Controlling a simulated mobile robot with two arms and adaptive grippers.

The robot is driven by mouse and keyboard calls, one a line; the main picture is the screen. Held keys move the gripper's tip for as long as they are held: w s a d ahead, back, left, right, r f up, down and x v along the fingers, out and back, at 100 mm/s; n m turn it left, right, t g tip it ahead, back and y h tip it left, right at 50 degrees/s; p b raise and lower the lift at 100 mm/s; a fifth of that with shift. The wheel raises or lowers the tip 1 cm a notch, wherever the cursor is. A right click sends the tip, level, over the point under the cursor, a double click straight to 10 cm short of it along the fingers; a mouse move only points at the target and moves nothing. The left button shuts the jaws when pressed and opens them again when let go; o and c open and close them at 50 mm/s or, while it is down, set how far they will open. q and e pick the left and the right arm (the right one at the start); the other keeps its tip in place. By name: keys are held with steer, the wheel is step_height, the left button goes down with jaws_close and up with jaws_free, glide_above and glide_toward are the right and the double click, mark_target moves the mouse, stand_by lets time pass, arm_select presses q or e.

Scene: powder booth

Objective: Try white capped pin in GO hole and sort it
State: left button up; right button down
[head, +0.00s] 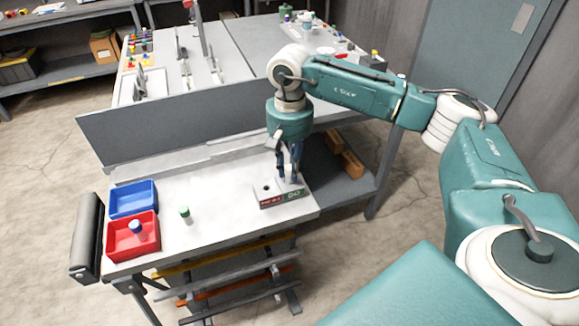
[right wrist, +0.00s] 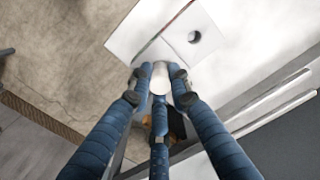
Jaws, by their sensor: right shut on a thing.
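The white capped pin (right wrist: 160,78) is between the fingers of my right gripper (right wrist: 158,80), cap toward the wrist camera. In the head view my right gripper (head: 289,178) points down over the right, green-labelled end of the gauge block (head: 281,200). The fingers hide most of the pin there; I cannot tell whether its tip is in a hole. One hole in the gauge block (right wrist: 174,30) is open and empty. The blue tray (head: 133,212) looks empty. The red tray (head: 117,254) holds a blue capped pin (head: 135,227). My left gripper is out of view.
A green capped pin (head: 184,213) stands on the light tabletop (head: 225,215) between the trays and the block. A grey upright panel (head: 170,125) is behind the table. The tabletop between the green capped pin and the block is clear.

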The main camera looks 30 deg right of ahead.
mark_target(289, 167)
steer(key=shift+f+b, duration=0.6)
steer(key=shift+f, duration=0.2)
steer(key=shift+r, duration=0.15)
stand_by(1.4)
steer(key=shift+r+p, duration=2.2)
steer(key=shift+r, duration=1.45)
